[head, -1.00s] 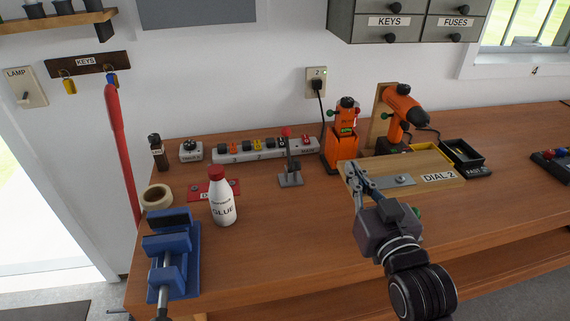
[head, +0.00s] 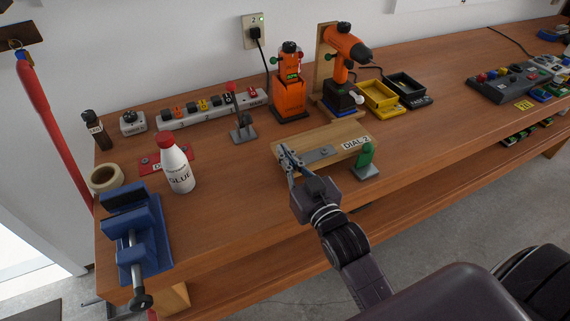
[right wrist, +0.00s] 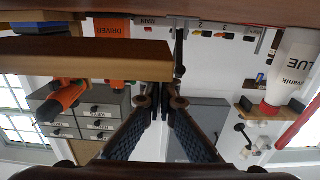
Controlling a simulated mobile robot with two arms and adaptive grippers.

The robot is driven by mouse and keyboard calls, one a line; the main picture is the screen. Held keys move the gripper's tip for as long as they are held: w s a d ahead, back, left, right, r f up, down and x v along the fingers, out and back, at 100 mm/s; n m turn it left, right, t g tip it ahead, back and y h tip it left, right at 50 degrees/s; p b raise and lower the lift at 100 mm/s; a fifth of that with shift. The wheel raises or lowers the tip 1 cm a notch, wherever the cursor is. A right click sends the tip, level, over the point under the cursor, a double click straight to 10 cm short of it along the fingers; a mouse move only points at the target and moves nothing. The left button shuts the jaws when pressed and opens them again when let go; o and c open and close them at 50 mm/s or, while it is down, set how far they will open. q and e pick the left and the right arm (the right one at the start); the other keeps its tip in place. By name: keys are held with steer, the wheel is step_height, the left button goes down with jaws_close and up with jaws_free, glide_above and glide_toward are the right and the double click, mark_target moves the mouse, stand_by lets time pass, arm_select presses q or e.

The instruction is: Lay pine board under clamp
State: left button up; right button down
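A light wooden board (head: 308,141), seemingly the pine board, lies lengthwise across the middle of the bench with a grey metal strip on it. My right gripper (head: 286,151) is at the board's left end. In the right wrist view, which is upside down, the fingertips (right wrist: 170,94) come close together beside the end of the board (right wrist: 90,58). Whether they hold it is unclear. A small grey stand with a red-knobbed lever (head: 241,122) stands behind and left of the board. I cannot tell whether it is the clamp. My left gripper is out of view.
A green-knobbed stand (head: 366,160) is close in front of the board's right end. The glue bottle (head: 176,168), tape roll (head: 106,178) and blue vise (head: 138,235) are to the left. The orange driver (head: 290,90) and drill (head: 345,50) stand behind.

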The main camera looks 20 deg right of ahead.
steer(key=shift+f, duration=1.8)
steer(key=shift+f, duration=0.2)
steer(key=c, duration=2.2)
jaws_free()
steer(key=shift+o, duration=0.2)
